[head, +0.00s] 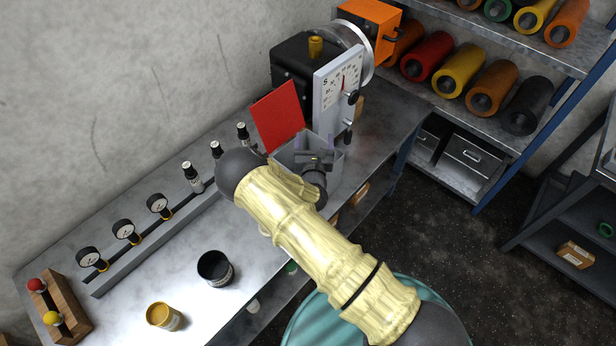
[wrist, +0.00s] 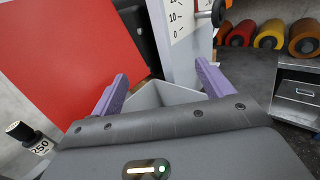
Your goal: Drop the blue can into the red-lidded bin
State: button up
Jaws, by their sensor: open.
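The red lid (head: 278,115) of the bin stands raised at the back of the bench. Its grey bin (head: 336,168) is open below it, partly hidden by my arm. My gripper (head: 314,153) is over the bin's opening, fingers apart, with nothing seen between them. In the wrist view the purple fingers of my gripper (wrist: 162,78) spread above the grey bin (wrist: 158,95), with the red lid (wrist: 70,60) to the left. I see no blue can in either view. The bin's floor is hidden.
A black can (head: 215,268) and a yellow can (head: 164,316) stand at the bench's front left. Gauges (head: 124,230) line the back. A white dial panel (head: 338,90) stands close behind the bin. A shelf (head: 480,105) of coloured rolls is at right.

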jog(key=s+b, duration=0.5)
jog(key=s, duration=1.2)
jog(key=shift+s+d+b, duration=0.15)
jog(key=shift+d+b, duration=0.15)
jog(key=shift+d, duration=0.05)
